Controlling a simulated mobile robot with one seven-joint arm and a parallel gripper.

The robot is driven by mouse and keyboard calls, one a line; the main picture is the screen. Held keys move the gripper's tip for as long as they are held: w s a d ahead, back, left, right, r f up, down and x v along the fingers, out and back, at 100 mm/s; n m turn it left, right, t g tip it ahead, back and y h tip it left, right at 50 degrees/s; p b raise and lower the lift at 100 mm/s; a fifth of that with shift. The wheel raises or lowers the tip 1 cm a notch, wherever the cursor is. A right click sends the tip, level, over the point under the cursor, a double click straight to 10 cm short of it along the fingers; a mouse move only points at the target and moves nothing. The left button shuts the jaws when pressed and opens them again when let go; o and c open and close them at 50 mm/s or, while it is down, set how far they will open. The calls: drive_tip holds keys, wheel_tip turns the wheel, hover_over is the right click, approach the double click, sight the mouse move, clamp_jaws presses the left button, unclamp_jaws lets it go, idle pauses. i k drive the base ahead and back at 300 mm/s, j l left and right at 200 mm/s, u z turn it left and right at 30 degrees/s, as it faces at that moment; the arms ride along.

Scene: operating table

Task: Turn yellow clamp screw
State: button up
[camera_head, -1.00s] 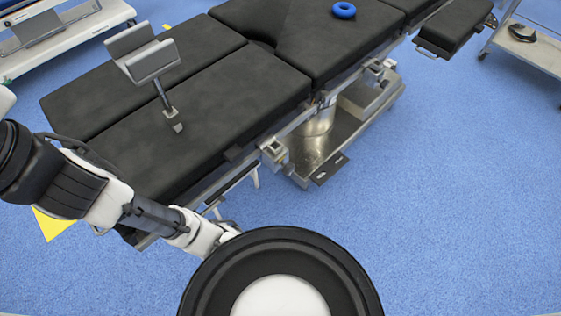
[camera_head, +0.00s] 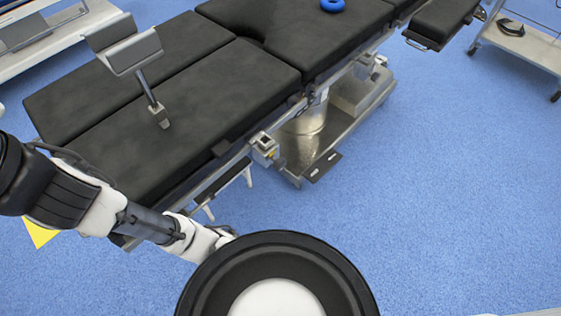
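A silver block-shaped clamp (camera_head: 264,148) sits on the side rail of the black-padded operating table (camera_head: 190,95), near the middle of the picture. A small yellowish spot shows on its right side, too small to make out as a screw. A second clamp (camera_head: 365,66) sits farther along the rail to the upper right. My white and black arm reaches in from the left, below the table's near edge. Its far end passes behind a large black round part at the bottom, and my gripper cannot be seen.
A grey U-shaped support (camera_head: 124,52) stands on the table on a post. A blue ring (camera_head: 332,5) lies at the top. The metal table base (camera_head: 318,150) stands on the floor. A trolley (camera_head: 525,45) is at upper right.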

sight(279, 164)
drive_tip(key=k+l+z, duration=0.25)
drive_tip(key=k+l, duration=0.45)
drive_tip(key=l, duration=0.15)
